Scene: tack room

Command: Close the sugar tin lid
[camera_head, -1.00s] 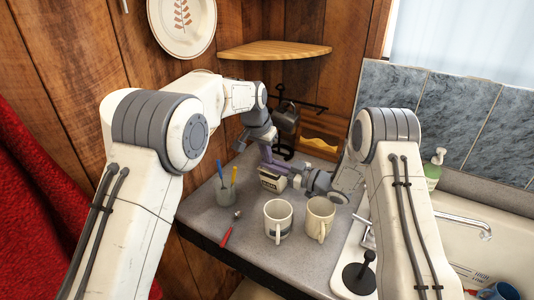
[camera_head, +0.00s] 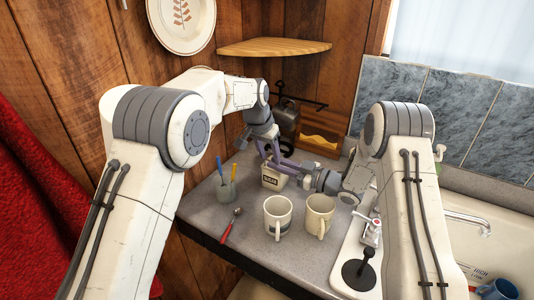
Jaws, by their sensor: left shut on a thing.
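The sugar tin (camera_head: 270,181), a small pale box with a dark label, stands on the grey counter behind the mugs. My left gripper (camera_head: 270,158) reaches down over the tin's top, its purple-grey fingers shut on what looks like the tin's lid. The lid is mostly hidden by the fingers, so its angle cannot be made out. My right gripper (camera_head: 300,171) is low at the tin's right side, close to it. Its fingertips are small and partly hidden, so whether they touch the tin is unclear.
Two mugs, one white (camera_head: 277,231) and one cream (camera_head: 316,228), stand in front of the tin. A wooden rack (camera_head: 319,143) is behind, the sink (camera_head: 510,215) at right.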

